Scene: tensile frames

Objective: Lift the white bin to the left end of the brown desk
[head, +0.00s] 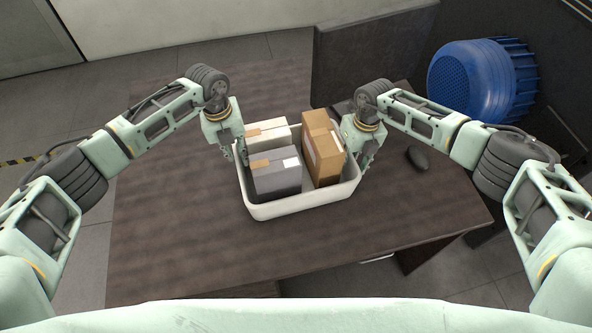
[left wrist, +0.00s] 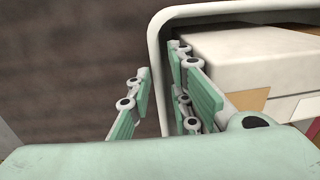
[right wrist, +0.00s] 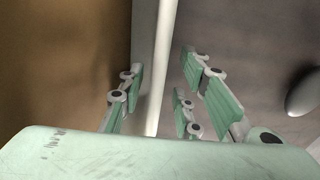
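The white bin (head: 303,206) stands upright on the brown desk (head: 180,245), near the middle. It holds a grey box (head: 277,181), a pale box (head: 264,137) and a tall brown box (head: 321,149). My left gripper (head: 243,157) is at the bin's left side. In the left wrist view its open fingers (left wrist: 158,85) stand on either side of the rim (left wrist: 155,50). My right gripper (head: 362,161) is at the bin's right side. In the right wrist view its open fingers (right wrist: 162,85) straddle the rim (right wrist: 150,60), with a gap on the right.
A dark mouse-like object (head: 417,158) lies on the desk right of the bin. A dark panel (head: 365,50) rises behind the desk, with a large blue ribbed object (head: 470,80) at the back right. The desk's left part is clear.

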